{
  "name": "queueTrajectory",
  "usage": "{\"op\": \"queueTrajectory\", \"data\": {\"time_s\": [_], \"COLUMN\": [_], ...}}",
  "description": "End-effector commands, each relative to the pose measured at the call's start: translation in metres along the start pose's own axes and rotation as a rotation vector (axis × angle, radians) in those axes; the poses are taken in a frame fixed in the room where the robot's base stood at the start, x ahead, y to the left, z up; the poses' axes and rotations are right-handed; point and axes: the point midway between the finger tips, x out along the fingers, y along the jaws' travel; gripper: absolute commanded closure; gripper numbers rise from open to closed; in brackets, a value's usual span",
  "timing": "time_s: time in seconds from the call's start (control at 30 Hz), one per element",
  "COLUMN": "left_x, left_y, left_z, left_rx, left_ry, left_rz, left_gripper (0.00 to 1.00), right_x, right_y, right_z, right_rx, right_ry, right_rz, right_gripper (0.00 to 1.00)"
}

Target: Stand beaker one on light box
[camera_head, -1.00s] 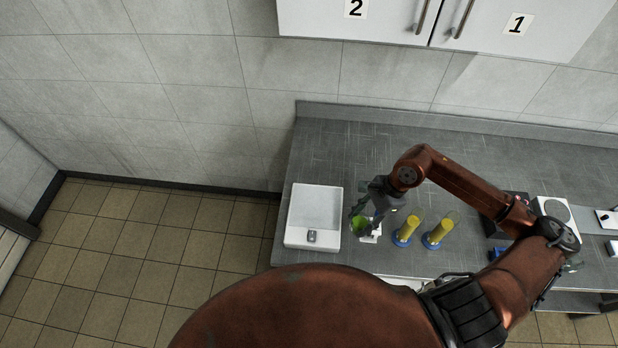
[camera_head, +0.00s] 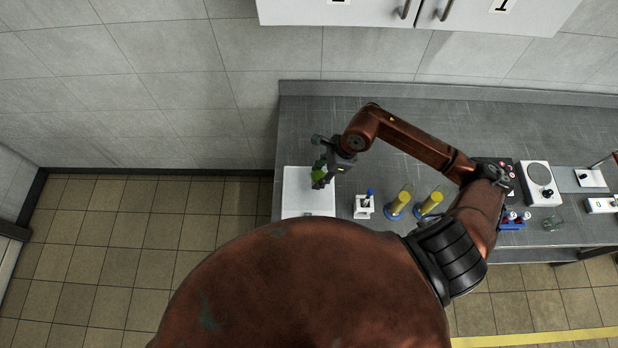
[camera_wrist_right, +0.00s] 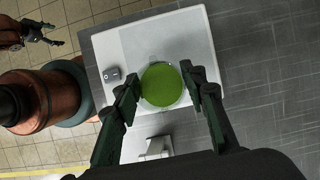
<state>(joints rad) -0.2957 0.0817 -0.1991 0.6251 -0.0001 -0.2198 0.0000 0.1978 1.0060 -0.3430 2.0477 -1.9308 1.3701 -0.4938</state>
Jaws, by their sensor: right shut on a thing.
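A glass beaker (camera_head: 319,174) with green liquid is in my right gripper (camera_head: 318,180), over the white square light box (camera_head: 297,204) at the left end of the counter. In the right wrist view the beaker (camera_wrist_right: 161,86) shows from above as a round green disc between the two fingers of the gripper (camera_wrist_right: 160,80). The light box (camera_wrist_right: 130,45) lies beneath it, with a small grey switch near one edge. I cannot tell whether the beaker's base touches the box. My left gripper (camera_wrist_right: 36,32) shows at the upper left of the wrist view, empty, its fingers apart.
A small white holder (camera_head: 363,208) with a blue-topped item stands right of the light box. Two yellow-filled cylinders (camera_head: 401,203) (camera_head: 430,203) on blue bases follow. A round-plate device (camera_head: 540,178), a blue rack (camera_head: 513,223) and a clear glass vessel (camera_head: 553,224) stand farther right.

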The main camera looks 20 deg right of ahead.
Motion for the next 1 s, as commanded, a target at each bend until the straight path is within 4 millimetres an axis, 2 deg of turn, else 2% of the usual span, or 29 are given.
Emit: {"op": "queueTrajectory", "data": {"time_s": [0.07,0.2,0.43,0.6,1.0], "left_x": [-0.006,-0.01,-0.015,-0.027,-0.024], "left_y": [-0.001,-0.001,0.002,0.002,0.002], "left_z": [-0.009,-0.008,0.006,0.009,0.003], "left_rx": [0.002,0.002,-0.001,-0.002,-0.001], "left_ry": [0.01,0.009,-0.01,-0.016,-0.007], "left_rz": [0.0,0.0,0.002,0.003,0.003], "left_gripper": [0.31,0.31,0.31,0.31,0.31], "right_x": [0.017,0.038,0.057,0.077,0.085], "right_y": [-0.004,-0.011,-0.015,-0.015,-0.016], "right_z": [0.006,0.011,0.016,0.005,0.001], "right_rx": [0.003,0.0,0.0,0.002,-0.002], "right_ry": [-0.002,-0.001,-0.001,0.0,0.001], "right_rz": [0.006,0.004,0.005,0.004,0.002], "right_gripper": [0.9,0.9,0.9,0.9,0.9]}}
